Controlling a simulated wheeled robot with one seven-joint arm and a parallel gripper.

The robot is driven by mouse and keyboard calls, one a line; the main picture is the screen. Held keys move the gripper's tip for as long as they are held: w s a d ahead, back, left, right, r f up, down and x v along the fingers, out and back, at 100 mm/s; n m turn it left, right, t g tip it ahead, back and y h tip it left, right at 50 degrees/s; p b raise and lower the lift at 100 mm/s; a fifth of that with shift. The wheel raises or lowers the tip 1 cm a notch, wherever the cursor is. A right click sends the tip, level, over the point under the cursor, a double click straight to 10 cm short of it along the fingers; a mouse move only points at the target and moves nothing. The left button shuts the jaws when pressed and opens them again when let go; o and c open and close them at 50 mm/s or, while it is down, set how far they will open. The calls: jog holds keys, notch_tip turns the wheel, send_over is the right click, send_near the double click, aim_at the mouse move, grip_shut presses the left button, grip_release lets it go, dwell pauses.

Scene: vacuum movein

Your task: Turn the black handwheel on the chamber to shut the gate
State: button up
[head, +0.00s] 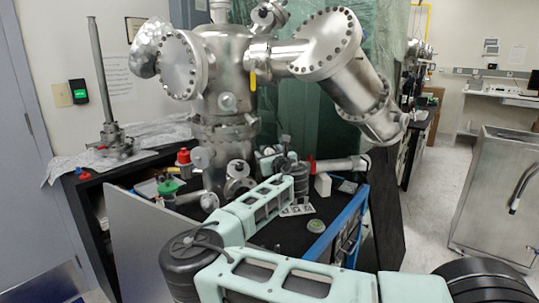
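The steel vacuum chamber (222,95) stands upright in the middle of the head view, with flanged ports around its body. I cannot clearly pick out the black handwheel; small dark parts crowd the chamber's lower right side, where my wrist covers the view. My mint-green arm comes in from the bottom right, bends at the lower middle and reaches up toward that side. My gripper is at the far end of the arm, too small and too covered to make out its fingers. I cannot tell whether it touches anything.
A red knob (183,156) and a green knob (167,186) sit left of the chamber's base. A large angled steel tube (355,85) juts out to the right above my arm. A blue-edged bench frame (340,228) is right of the forearm. A steel cabinet (492,190) stands far right; floor between is clear.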

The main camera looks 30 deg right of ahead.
jog(key=c, duration=0.6)
jog(key=shift+m+h, duration=0.3)
jog(key=shift+m, duration=0.1)
